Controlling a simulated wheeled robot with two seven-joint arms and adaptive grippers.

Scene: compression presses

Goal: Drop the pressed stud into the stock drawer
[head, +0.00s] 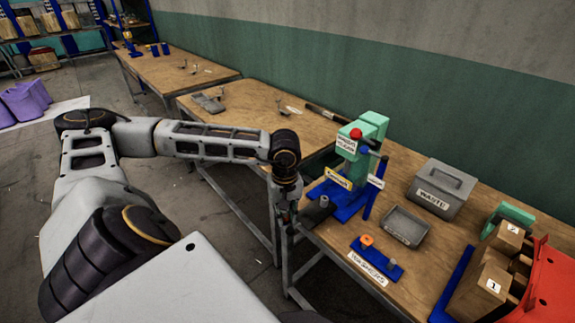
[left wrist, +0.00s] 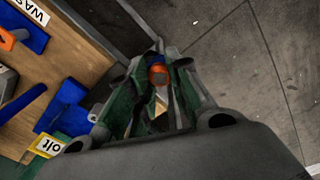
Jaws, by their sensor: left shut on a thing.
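My left gripper (head: 287,220) hangs at the front edge of the bench, left of the press. It also shows in the left wrist view (left wrist: 160,90), with the floor beyond its fingertips. It is shut on a small piece with an orange band and a grey-brown end, which seems to be the pressed stud (left wrist: 158,74). The fingers hide part of the stud. An open grey tray (head: 428,236) stands on the bench right of the press; its label is too small to read. I cannot tell whether it is the stock drawer. My right gripper is not in view.
The green press (head: 372,129) on its blue base stands behind and right of my gripper. A lidded grey WASTE box (head: 437,204) is farther back. The blue WASHERS stand (head: 378,262) holds an orange washer. Numbered wooden boxes (head: 487,284) and a red part (head: 545,285) fill the right.

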